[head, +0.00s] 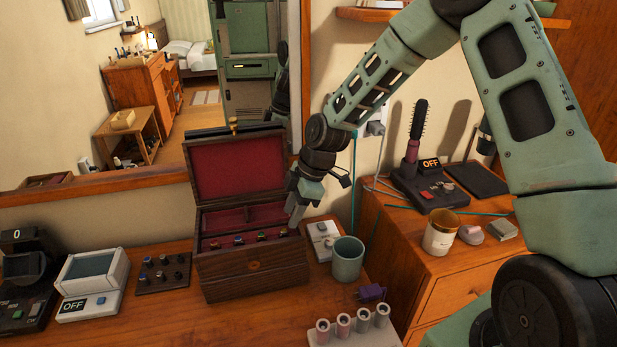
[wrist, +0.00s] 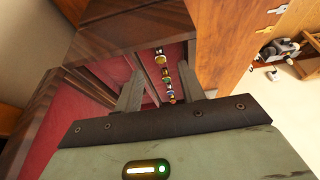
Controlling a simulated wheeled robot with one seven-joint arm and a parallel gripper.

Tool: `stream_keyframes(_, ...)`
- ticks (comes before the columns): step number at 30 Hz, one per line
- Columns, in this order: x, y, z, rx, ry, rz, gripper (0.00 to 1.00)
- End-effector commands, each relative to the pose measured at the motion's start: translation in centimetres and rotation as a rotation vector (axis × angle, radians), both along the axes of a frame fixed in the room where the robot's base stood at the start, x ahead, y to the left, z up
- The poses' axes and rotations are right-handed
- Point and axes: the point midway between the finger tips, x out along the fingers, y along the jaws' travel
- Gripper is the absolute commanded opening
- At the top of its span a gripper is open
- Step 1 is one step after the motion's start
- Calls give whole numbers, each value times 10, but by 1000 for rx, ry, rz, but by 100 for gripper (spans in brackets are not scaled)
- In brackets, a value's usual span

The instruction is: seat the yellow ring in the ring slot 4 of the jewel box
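The jewel box (head: 252,273) is dark wood with a red lining and stands open on the dresser, lid up at the back. Several small rings (head: 262,237) sit in a row along its front strip. In the wrist view a ring with a yellowish top (wrist: 167,76) shows in that row; I cannot tell for sure that it is the yellow ring, or which slot is slot 4. My gripper (head: 297,214) is over the box's right end. In the wrist view its fingers (wrist: 160,90) are apart, with the ring row visible between them and nothing clearly held.
A small white device (head: 322,238) and a grey-green cup (head: 347,260) stand close to the box's right. A dark pegged stand (head: 163,273) is to its left. A holder with pinkish tubes (head: 352,328) and a purple item (head: 371,293) are in front right. A mirror stands behind.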

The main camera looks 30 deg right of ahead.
Motion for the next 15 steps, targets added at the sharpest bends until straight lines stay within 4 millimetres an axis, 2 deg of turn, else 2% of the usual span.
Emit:
stream_keyframes(9,-5,-30,70,-3,-4,-4,40)
stream_keyframes(15,-8,-42,102,-2,-3,-3,40)
